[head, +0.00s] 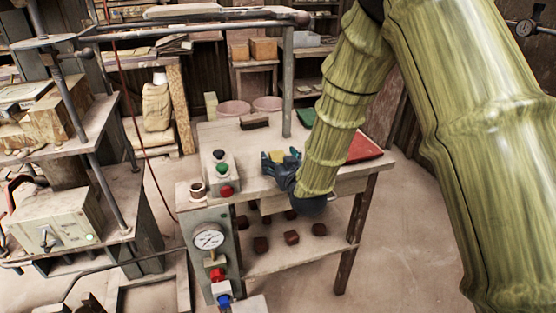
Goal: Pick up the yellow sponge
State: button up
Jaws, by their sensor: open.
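A small yellow patch, which looks like the yellow sponge (278,156), shows on the work table just beyond my gripper. My gripper (281,160) is dark blue and reaches down over the table top from the right. Its jaws are open, with one finger on each side of the yellow patch. The gripper body hides the near part of the sponge. I cannot tell whether the fingers touch it.
The table (229,133) also bears a button box (221,172), a dark brush-like block (254,122), a green item (306,117) and a red flat piece (364,148). A grey post (287,85) rises behind. A gauge panel (209,240) stands at the front left.

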jog(key=shift+w+a, duration=0.15)
jog(key=shift+w, duration=0.45)
jog(key=shift+c, duration=0.3)
jog(key=c, duration=0.9)
jog(key=shift+c, duration=0.2)
